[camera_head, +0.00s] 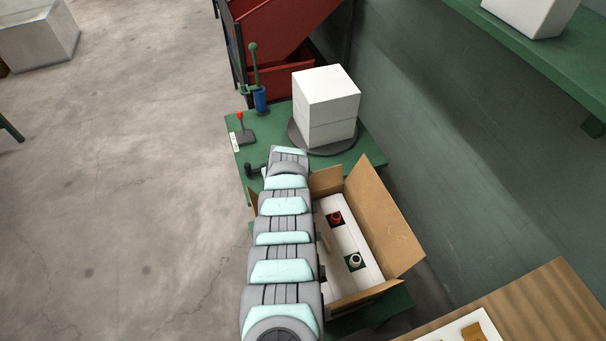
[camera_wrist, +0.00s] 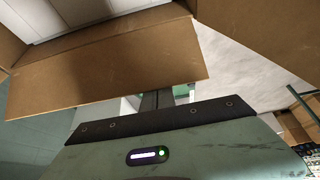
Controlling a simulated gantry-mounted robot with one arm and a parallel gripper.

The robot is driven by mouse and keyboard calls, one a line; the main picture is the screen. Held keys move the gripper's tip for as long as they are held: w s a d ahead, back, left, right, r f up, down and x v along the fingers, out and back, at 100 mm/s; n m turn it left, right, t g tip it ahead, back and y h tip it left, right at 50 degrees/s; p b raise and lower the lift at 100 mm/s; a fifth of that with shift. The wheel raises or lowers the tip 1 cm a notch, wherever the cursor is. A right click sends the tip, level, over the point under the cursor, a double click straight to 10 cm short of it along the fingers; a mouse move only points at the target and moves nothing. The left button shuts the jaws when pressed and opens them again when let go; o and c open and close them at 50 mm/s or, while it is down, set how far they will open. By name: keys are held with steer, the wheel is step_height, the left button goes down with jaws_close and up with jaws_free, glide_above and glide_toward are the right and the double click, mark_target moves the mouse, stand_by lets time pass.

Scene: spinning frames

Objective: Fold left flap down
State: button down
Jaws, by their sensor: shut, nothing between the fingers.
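An open cardboard box (camera_head: 372,292) stands on the green table, with a white insert (camera_head: 345,237) inside. Its right flap (camera_head: 385,220) stands up and leans outward. My arm covers most of the box's left side in the head view; only a sliver of brown cardboard (camera_head: 252,200) shows left of it. In the wrist view a broad cardboard flap (camera_wrist: 110,75) hangs across the upper left, in front of the far part of my gripper (camera_wrist: 157,99). My gripper is shut and empty, close to this flap; its tips are partly hidden and I cannot tell whether they touch it.
A white block stack (camera_head: 326,105) stands on a dark round plate behind the box. A wooden table (camera_head: 540,310) is at lower right. Open floor lies to the left.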

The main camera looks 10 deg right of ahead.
steer(key=s+p, duration=0.1)
steer(key=p, duration=0.2)
steer(key=s+r+p, duration=0.1)
steer(key=p, duration=0.2)
steer(key=s+r+p, duration=0.1)
steer(key=p, duration=0.2)
steer(key=shift+s+d+r+p, duration=0.15)
steer(key=shift+s+d+p, duration=0.1)
steer(key=shift+d+p, duration=0.1)
steer(key=p, duration=0.1)
steer(key=s+p, duration=0.1)
steer(key=p, duration=0.1)
steer(key=s+r+p, duration=0.1)
steer(key=shift+s+d, duration=0.1)
steer(key=shift+d, duration=0.15)
steer(key=shift+s+p, duration=0.15)
steer(key=shift+p, duration=0.2)
steer(key=shift+f, duration=0.1)
